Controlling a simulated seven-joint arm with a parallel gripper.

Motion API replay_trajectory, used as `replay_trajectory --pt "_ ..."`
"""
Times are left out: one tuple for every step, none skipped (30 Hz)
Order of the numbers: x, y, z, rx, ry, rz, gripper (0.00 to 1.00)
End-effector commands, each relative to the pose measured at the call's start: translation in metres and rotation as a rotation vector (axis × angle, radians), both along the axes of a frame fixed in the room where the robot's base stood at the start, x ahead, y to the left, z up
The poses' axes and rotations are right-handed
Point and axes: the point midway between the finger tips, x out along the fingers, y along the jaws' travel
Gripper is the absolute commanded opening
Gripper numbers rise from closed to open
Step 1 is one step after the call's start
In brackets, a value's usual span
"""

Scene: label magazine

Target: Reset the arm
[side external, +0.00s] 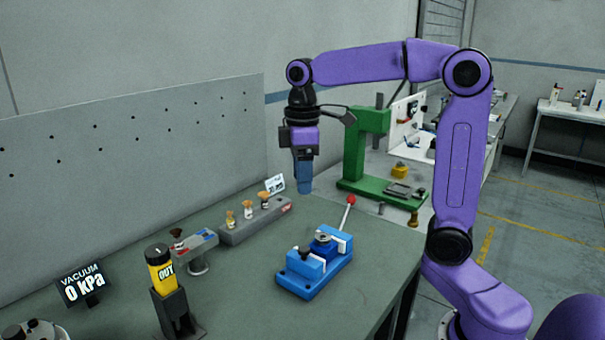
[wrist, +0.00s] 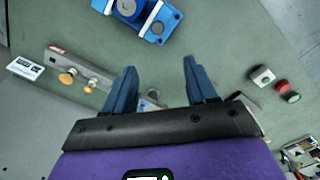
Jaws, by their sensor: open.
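My gripper (side external: 304,187) hangs pointing down above the green-grey bench, on the end of my purple arm. In the wrist view, its two blue fingers (wrist: 160,78) stand apart with nothing between them. The gripper is open and empty, and in the side view it is clear of the fixtures. A blue clamp-like fixture (side external: 298,286) sits on the bench below and slightly right of it. The fixture also shows at the top of the wrist view (wrist: 156,32).
A grey rack (side external: 240,231) with several brass-topped pieces stands left of the fixture. A green press (side external: 369,145) stands behind. A yellow "OUT" canister (side external: 160,275) and a vacuum display (side external: 83,284) reading 0 kPa stand front left.

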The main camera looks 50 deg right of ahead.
Motion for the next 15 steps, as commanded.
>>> replay_trajectory --pt "0.000 0.000 0.000 0.000 0.000 0.000 0.57" --pt "0.000 0.000 0.000 0.000 0.000 0.000 0.57" --pt "0.000 0.000 0.000 0.000 0.000 0.000 0.57" --pt "0.000 0.000 0.000 0.000 0.000 0.000 0.57" --pt "0.000 0.000 0.000 0.000 0.000 0.000 0.57" --pt "0.000 0.000 0.000 0.000 0.000 0.000 0.57" --pt "0.000 0.000 -0.001 0.000 0.000 0.001 0.57" --pt "-0.001 0.001 -0.001 0.000 0.000 0.002 0.57" --pt "-0.003 0.003 -0.002 0.000 0.000 0.006 0.57" --pt "-0.005 0.005 -0.003 0.000 -0.001 0.009 0.57" --pt "-0.008 0.008 -0.005 0.001 -0.002 0.015 0.57" --pt "-0.014 0.013 -0.008 0.001 -0.002 0.025 0.57" --pt "-0.018 0.017 -0.011 0.000 -0.001 0.034 0.57" --pt "-0.024 0.021 -0.014 0.001 -0.003 0.042 0.57" --pt "-0.032 0.027 -0.019 0.001 -0.003 0.055 0.57"
